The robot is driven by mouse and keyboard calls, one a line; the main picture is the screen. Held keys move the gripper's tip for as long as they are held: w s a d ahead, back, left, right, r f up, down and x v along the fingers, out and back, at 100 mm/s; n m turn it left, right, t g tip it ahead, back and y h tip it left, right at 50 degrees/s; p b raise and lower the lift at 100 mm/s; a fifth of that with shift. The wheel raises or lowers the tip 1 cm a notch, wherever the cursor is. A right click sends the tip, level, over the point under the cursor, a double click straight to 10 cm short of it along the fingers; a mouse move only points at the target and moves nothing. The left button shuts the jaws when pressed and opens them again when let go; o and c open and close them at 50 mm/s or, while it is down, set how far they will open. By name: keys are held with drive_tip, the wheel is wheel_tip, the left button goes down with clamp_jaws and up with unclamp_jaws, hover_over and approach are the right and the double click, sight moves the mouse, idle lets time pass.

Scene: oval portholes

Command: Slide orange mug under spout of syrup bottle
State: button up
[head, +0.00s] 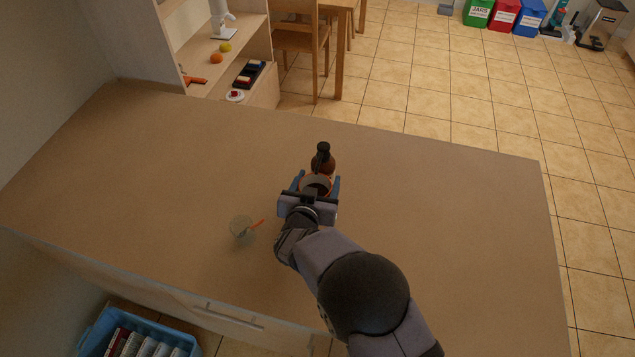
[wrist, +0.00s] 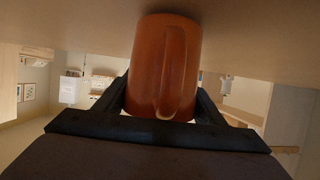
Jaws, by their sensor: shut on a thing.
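The orange mug (wrist: 163,65) fills the middle of the wrist view, between my gripper's two dark fingers, with its handle facing the camera. The wrist view is upside down, with the counter along the top. In the head view my gripper (head: 316,184) is shut on the mug low over the counter, and the gripper and wrist hide much of the mug. The brown syrup bottle (head: 325,164) with a black pump top stands just beyond the gripper. The mug and bottle look very close; I cannot tell whether they touch or exactly where the spout points.
The counter is otherwise bare, with free room on both sides. A shelf (head: 205,60) with small items stands beyond the far edge.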

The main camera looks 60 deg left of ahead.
drive_tip(key=shift+f, duration=0.1)
idle(0.7)
drive_tip(key=o, duration=1.5)
drive_tip(key=shift+o, duration=0.2)
drive_tip(key=shift+f, duration=0.15)
drive_tip(key=shift+b+v, duration=1.3)
drive_tip(key=shift+v, duration=2.45)
